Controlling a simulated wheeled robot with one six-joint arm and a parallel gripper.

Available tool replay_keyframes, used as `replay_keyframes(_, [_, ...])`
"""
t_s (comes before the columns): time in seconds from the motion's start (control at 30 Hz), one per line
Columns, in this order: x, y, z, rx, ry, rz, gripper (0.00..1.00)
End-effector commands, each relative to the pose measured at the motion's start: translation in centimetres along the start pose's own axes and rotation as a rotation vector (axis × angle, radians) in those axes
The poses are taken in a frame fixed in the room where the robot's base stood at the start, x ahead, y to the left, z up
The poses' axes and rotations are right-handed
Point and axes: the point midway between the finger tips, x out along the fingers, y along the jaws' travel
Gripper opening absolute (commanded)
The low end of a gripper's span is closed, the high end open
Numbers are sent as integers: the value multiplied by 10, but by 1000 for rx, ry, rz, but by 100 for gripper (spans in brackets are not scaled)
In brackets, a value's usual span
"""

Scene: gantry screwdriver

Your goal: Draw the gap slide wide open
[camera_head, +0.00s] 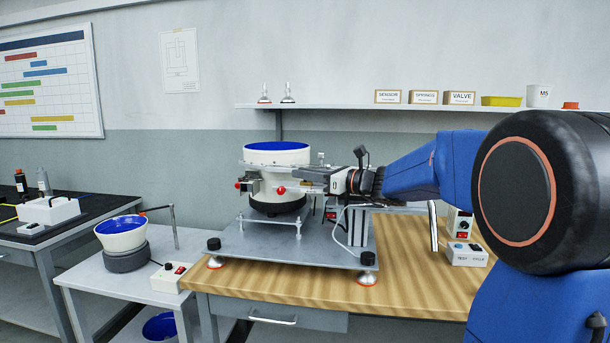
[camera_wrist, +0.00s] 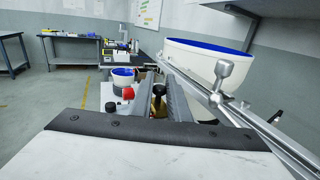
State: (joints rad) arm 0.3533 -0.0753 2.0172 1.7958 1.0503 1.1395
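My gripper (camera_head: 302,180) reaches in from the right at the front of the white feeder bowl with blue inside (camera_head: 275,153). In the wrist view the two grey fingers of my gripper (camera_wrist: 162,88) stand apart, with a gap between them. A red knob (camera_head: 282,189) on the bowl's front fittings lies close to the fingertips in the head view. A red knob in the wrist view (camera_wrist: 128,93) shows just left of the fingers. A second red knob (camera_head: 238,185) is at the fittings' left end. No part is labelled as the gap slide, and contact is unclear.
A metal rail (camera_wrist: 235,108) runs close along the right of my fingers, with a silver ball-ended post (camera_wrist: 226,72) beside it. The grey base plate (camera_head: 262,242) lies below on the wooden bench (camera_head: 410,285). A smaller blue-lined bowl (camera_head: 121,234) stands at left.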

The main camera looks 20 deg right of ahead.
Motion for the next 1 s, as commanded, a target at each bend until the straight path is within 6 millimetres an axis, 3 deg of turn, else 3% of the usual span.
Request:
replay_keyframes(0.4, [18, 8, 0, 0, 0, 1, 0])
replay_keyframes(0.67, [18, 8, 0, 0, 0, 0, 0])
replay_keyframes(0.7, [18, 8, 0, 0, 0, 0, 22])
replay_keyframes(0.73, [18, 8, 0, 0, 0, 0, 29])
replay_keyframes(1.0, [18, 8, 0, 0, 0, 0, 32])
